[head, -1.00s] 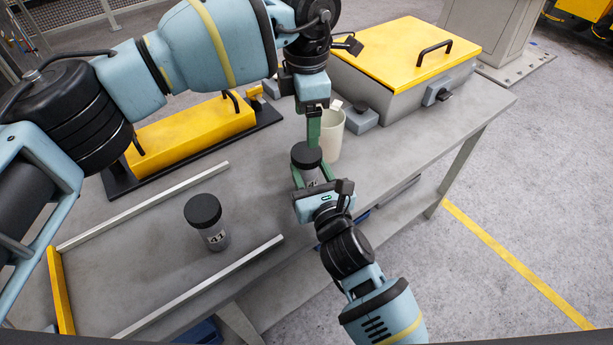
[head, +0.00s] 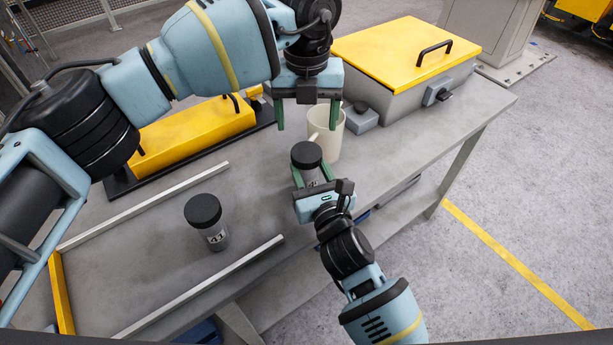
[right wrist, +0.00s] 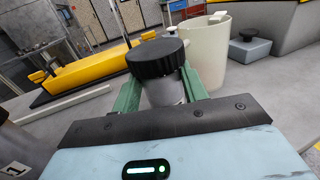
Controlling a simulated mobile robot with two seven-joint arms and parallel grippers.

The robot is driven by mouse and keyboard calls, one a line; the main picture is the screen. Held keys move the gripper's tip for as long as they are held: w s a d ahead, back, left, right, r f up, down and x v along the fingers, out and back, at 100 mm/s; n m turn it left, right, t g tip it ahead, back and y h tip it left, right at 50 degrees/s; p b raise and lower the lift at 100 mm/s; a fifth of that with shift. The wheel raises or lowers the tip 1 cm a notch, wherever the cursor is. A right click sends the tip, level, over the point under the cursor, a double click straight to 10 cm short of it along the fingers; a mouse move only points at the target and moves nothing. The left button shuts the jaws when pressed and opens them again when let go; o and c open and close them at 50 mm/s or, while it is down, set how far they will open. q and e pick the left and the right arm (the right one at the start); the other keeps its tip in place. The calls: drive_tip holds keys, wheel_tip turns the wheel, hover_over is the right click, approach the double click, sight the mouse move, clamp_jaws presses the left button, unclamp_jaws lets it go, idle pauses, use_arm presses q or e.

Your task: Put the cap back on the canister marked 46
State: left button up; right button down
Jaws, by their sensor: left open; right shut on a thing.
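A grey canister (head: 313,178) stands upright in my right gripper (head: 312,184), which is shut around its body. Its label is partly hidden by the gripper, so I cannot read the full number. A black ribbed cap (head: 306,155) sits on top of it. The right wrist view shows the cap (right wrist: 158,58) on the canister's mouth (right wrist: 163,92). My left gripper (head: 306,122) is open and empty above the cap, fingers spread and pointing down, apart from it. A second canister, marked 41 (head: 215,238), stands on the table with its black cap (head: 202,209) on.
A cream cup (head: 330,138) stands just behind the held canister. Behind are a grey box with a yellow lid (head: 405,58), a small grey block with a black knob (head: 361,118) and a yellow block (head: 190,137) on a black base. Metal rails (head: 205,285) flank the 41 canister.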

sight(307, 152)
use_arm(q)
drive_tip(key=n, duration=0.6)
drive_tip(key=shift+n, duration=0.3)
drive_tip(key=n, duration=0.5)
drive_tip(key=shift+f, duration=4)
